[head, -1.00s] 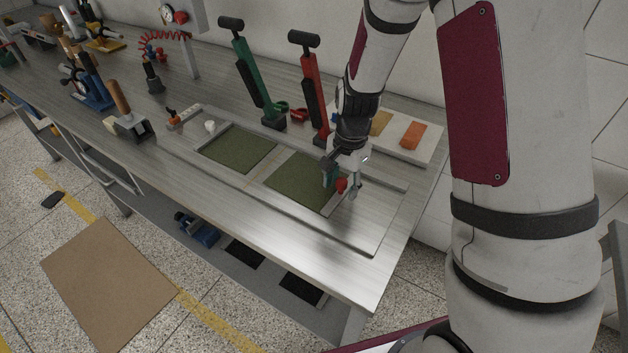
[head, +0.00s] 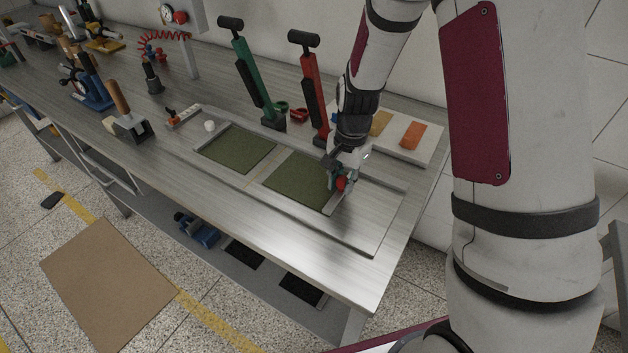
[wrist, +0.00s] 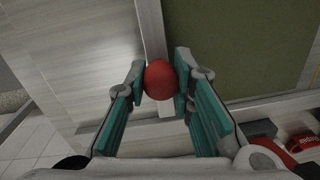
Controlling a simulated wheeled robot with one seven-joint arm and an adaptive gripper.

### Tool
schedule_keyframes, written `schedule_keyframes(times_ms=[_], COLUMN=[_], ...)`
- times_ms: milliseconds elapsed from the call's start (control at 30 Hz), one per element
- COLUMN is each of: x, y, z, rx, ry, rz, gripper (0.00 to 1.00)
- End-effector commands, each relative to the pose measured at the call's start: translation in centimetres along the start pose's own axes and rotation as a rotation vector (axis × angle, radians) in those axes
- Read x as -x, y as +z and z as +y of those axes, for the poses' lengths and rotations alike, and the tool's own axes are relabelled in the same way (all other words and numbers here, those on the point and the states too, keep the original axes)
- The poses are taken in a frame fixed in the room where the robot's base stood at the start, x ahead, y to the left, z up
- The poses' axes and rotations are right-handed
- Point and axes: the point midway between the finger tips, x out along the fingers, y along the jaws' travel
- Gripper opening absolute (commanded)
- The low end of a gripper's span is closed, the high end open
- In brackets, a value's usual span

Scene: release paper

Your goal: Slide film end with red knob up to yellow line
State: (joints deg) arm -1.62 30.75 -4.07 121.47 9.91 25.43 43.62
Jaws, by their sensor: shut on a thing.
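The red knob (wrist: 160,80) is round and sits between the two teal-padded fingers of my gripper (wrist: 162,84) in the wrist view. My gripper (head: 341,181) is shut on it, and the red knob (head: 342,183) also shows in the head view. The knob is at the right end of the green film (head: 296,180), on a pale metal strip (wrist: 152,32) along the film's edge. The film lies flat in a metal frame (head: 372,243). A second green panel (head: 237,149) lies to its left.
A red-handled lever tool (head: 314,95) and a green one (head: 251,75) stand behind the frame. A white board with an orange block (head: 412,135) lies behind my gripper. The frame is bare to the right of the knob. A small white knob (head: 210,126) is at the far left.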

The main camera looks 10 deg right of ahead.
Motion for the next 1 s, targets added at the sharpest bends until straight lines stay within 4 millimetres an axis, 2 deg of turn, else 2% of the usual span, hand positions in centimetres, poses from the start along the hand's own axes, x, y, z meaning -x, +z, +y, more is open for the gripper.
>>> schedule_keyframes(times_ms=[533, 1000], x=[0.0, -0.1], y=[-0.1, -0.2], z=[-0.1, -1.1], rx=[0.004, 0.004], ry=[-0.001, -0.001], rz=[0.001, 0.001], gripper=[0.00, 0.00])
